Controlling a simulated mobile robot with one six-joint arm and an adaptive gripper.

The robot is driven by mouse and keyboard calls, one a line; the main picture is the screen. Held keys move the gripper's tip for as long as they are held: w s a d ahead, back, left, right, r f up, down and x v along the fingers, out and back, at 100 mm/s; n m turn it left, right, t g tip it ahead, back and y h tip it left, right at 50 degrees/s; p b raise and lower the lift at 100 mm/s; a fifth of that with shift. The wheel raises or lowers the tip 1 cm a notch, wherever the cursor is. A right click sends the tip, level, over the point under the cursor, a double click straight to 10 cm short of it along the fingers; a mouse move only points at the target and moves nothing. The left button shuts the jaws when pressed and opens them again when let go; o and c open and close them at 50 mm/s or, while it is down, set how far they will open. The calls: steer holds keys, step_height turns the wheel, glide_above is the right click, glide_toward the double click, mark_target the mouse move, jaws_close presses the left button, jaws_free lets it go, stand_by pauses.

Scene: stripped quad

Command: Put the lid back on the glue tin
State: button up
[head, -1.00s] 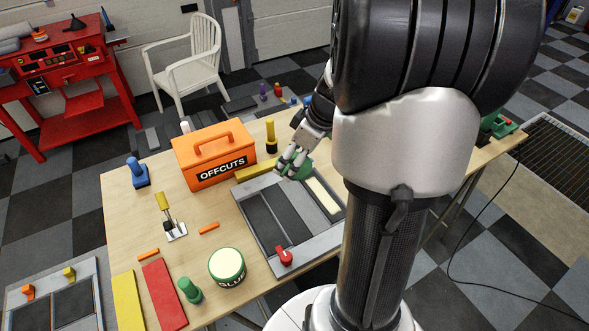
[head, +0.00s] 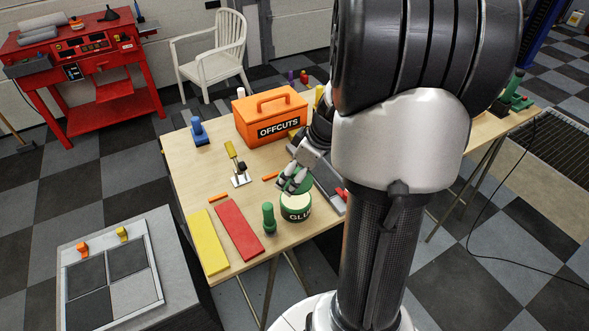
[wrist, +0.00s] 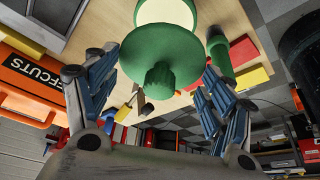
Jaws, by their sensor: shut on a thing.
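The glue tin (head: 296,211) is a green tin with a pale label and a cream top, upright near the table's front edge. It also shows at the top of the wrist view (wrist: 168,12). My gripper (head: 290,181) is shut on the green lid (wrist: 160,55), a round disc with a knob that faces the wrist camera. The lid is above the far side of the tin and hides part of its cream top. I cannot tell the gap between them. In the head view the fingers cover much of the lid.
A green peg-like object (head: 269,218) stands just left of the tin. Red (head: 239,232) and yellow (head: 208,242) strips lie further left. The orange OFFCUTS box (head: 270,117) stands behind. A grey tray (head: 328,190) lies right of the tin, partly hidden by my arm.

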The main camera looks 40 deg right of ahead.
mark_target(296, 198)
steer(key=shift+d+f+b, duration=0.2)
steer(key=shift+f+b, duration=0.15)
steer(key=shift+f, duration=0.55)
step_height(296, 198, down, 3)
steer(key=shift+f+b, duration=0.1)
steer(key=shift+b, duration=0.9)
steer(key=shift+f+b, duration=0.8)
steer(key=shift+b, duration=0.25)
steer(key=shift+b, duration=0.7)
steer(key=shift+f+b, duration=0.15)
steer(key=shift+b, duration=0.65)
stand_by(0.6)
steer(key=o, duration=1)
steer(key=shift+c, duration=0.2)
